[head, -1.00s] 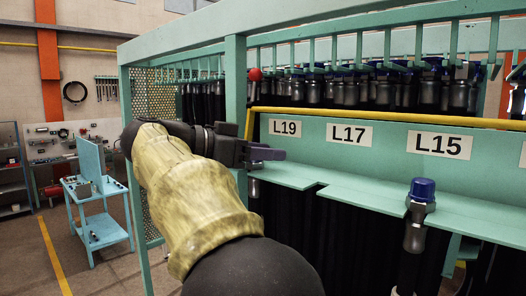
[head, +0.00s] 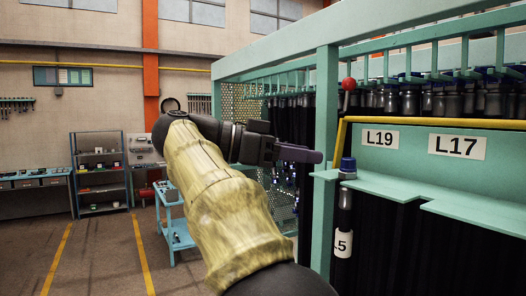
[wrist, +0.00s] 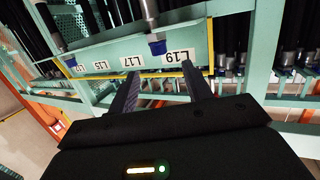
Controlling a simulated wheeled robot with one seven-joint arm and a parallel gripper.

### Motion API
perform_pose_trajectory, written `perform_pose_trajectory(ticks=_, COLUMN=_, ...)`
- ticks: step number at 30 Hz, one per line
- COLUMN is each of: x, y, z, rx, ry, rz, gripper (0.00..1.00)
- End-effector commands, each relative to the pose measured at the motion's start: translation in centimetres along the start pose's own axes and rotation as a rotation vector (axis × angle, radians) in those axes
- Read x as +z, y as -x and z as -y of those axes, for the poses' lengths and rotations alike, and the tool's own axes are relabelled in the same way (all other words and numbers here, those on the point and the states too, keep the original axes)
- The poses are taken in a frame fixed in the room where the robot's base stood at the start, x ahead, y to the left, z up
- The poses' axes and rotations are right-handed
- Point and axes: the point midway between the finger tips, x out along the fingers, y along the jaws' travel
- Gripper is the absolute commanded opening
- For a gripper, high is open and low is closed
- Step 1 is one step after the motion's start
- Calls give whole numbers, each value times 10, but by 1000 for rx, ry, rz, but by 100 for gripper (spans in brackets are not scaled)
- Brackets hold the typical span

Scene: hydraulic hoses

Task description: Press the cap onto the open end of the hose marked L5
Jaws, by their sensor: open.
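A dark hose with a silver collar and a blue top (head: 347,166) stands upright at the left end of the green ledge, below the L19 plate. Its white tag (head: 343,244) is partly cut off and reads like L5. I cannot tell whether the blue top is a cap. In the wrist view a blue-ended hose (wrist: 157,44) shows just beyond the fingertips, near the L19 plate. My gripper (head: 312,156) is open, left of the hose end and apart from it. In the wrist view nothing is between its fingers (wrist: 160,76). I see no loose cap.
A green frame post (head: 326,150) stands close beside the hose. Plates L19 (head: 381,138) and L17 (head: 457,146) sit above the ledge (head: 440,192). Several dark hoses hang from the rack behind. A blue trolley (head: 178,232) and open floor lie to the left.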

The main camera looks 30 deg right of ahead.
Motion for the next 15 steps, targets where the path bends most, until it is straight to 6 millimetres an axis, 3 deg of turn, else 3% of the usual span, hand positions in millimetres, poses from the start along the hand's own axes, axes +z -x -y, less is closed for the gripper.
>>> perform_pose_trajectory(ticks=15, x=1, y=43, z=0, rx=-2, ry=-2, rz=-2, gripper=50)
